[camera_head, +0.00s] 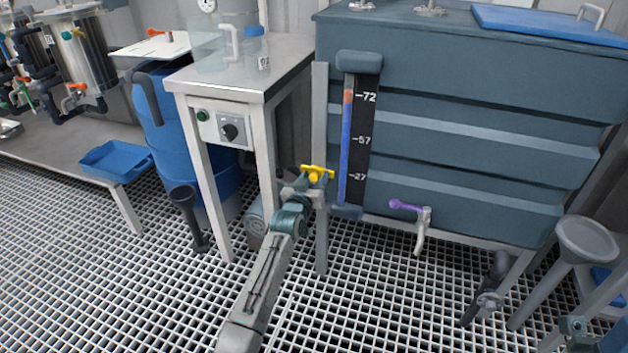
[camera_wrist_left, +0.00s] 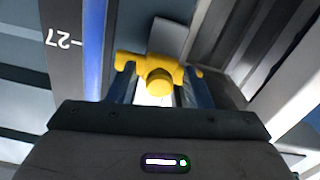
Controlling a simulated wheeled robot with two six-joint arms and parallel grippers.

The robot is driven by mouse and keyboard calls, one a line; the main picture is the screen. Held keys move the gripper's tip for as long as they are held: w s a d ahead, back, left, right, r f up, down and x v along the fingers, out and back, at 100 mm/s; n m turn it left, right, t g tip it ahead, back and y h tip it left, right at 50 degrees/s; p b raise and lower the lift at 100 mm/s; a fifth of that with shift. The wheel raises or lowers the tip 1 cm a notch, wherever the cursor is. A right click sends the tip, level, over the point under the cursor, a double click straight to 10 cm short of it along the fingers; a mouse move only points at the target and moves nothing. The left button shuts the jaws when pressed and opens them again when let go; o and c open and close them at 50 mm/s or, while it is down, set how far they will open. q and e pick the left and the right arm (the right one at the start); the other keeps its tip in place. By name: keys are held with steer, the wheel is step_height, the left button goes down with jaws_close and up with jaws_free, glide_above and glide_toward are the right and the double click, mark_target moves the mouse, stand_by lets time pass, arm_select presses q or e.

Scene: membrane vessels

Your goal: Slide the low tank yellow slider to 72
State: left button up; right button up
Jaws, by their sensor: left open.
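The low tank (camera_head: 470,150) is the large blue-grey ribbed vessel at the right in the head view. Its black scale strip (camera_head: 364,140) carries the marks 72, 57 and 27, beside a blue level tube (camera_head: 346,150). The yellow slider (camera_head: 317,174) is at the scale's left, about level with the 27 mark. My left gripper (camera_head: 306,188) is at the slider. In the left wrist view the slider (camera_wrist_left: 158,75) lies across and between the open fingers (camera_wrist_left: 155,95); whether they touch it I cannot tell. My right gripper is not in view.
A purple-handled valve (camera_head: 408,206) sticks out of the tank's lower front. A metal-legged table (camera_head: 240,85) with a switch box stands left of the tank. A grey funnel (camera_head: 586,240) is at the right. The floor is open grating.

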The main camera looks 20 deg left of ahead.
arm_select(q)
jaws_close()
steer(key=shift+r, duration=0.15)
